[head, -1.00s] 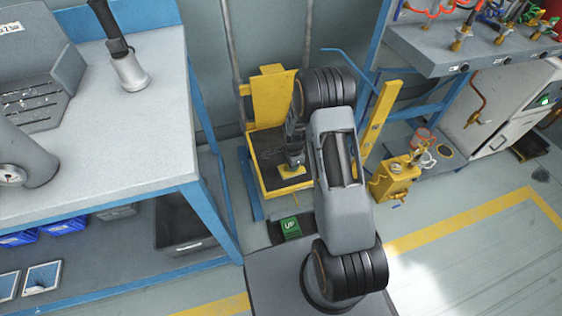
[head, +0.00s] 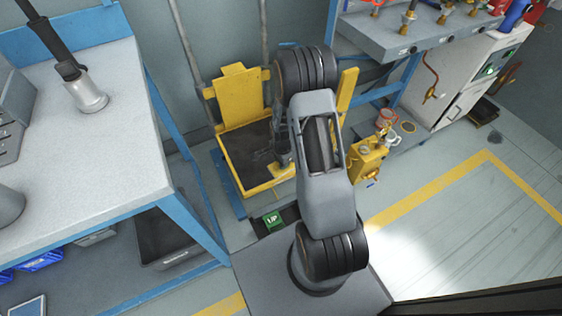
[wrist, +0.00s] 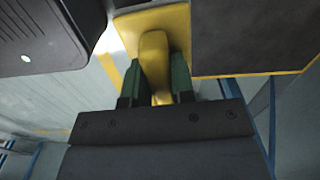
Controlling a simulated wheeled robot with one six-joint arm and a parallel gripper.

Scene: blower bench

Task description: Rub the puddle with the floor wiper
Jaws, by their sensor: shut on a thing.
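My gripper (head: 281,156) points down over the right front part of a low yellow-framed platform with a dark top (head: 245,150). In the wrist view its green fingers (wrist: 155,80) are shut on the rounded yellow grip of a flat yellow piece, which I take for the floor wiper (wrist: 125,28). The wiper (head: 284,172) shows as a small yellow patch under the gripper in the head view. I cannot tell whether it touches the platform. No puddle shows clearly. A bright patch (head: 415,235) on the floor at the right may be glare or wet.
A workbench with a pale top (head: 110,140) and blue legs stands on the left. A yellow can (head: 368,160) stands right of my arm. A grey shelf with fittings (head: 420,32) and a white cabinet (head: 470,75) are behind it. Open floor lies at right.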

